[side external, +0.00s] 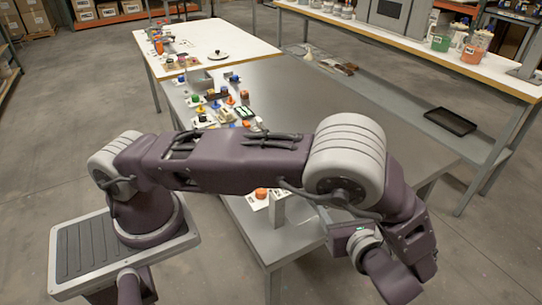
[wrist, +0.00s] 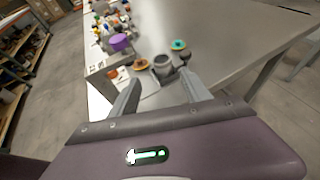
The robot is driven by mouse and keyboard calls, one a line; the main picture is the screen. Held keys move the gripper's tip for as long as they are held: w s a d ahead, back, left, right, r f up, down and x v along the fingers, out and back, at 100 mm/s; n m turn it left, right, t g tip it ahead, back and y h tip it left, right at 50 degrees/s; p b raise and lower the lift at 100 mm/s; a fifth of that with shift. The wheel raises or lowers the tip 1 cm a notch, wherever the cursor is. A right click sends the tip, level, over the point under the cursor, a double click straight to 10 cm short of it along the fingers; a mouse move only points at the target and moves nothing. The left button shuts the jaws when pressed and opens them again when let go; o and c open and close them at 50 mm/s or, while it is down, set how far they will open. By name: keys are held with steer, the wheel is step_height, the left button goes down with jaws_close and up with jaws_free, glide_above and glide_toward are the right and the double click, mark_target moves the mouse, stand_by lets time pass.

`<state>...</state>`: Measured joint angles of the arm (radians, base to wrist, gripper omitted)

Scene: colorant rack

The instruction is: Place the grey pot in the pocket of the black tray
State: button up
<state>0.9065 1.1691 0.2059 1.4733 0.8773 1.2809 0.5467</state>
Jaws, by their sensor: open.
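In the wrist view, my gripper (wrist: 160,78) has its two grey fingers spread, with nothing held between them. A small grey pot (wrist: 162,66), round with a dark mouth, stands upright just beyond the fingertips, roughly in line with the gap. In the side view, my gripper's body is low at the right, beside the near end of the grey table; its fingertips are largely hidden and I cannot make out the pot there. A shallow black tray (side external: 450,121) lies on a low grey surface at the right; I cannot tell whether it has a pocket.
Close to the pot are an orange-brown piece (wrist: 141,63) and a teal-topped piece (wrist: 179,45). A purple piece (wrist: 120,42) stands farther left. An orange knob (side external: 261,193) is on the near table. Several small coloured items crowd its far left; its right side (side external: 400,125) is clear.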

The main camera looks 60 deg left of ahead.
steer(key=s+a+r+n+g+h, duration=0.1)
steer(key=s+a+r+n+h, duration=0.25)
steer(key=r, duration=0.25)
steer(key=s+a+r+n+g+h, duration=0.2)
steer(key=s+r+n, duration=0.1)
steer(key=r+n, duration=0.25)
steer(key=s+a+r+n+g+h, duration=0.1)
steer(key=s+a+r+n+h, duration=0.2)
steer(key=r, duration=0.4)
steer(key=s+d+r+n+t+h, duration=0.1)
steer(key=s+r+n+t+h, duration=0.2)
steer(key=s+r+n, duration=0.3)
steer(key=s+n+t, duration=0.1)
steer(key=s+n, duration=0.3)
steer(key=s, duration=0.2)
steer(key=shift+s+t+h, duration=0.2)
steer(key=shift+t+h, duration=0.1)
steer(key=shift+h, duration=0.05)
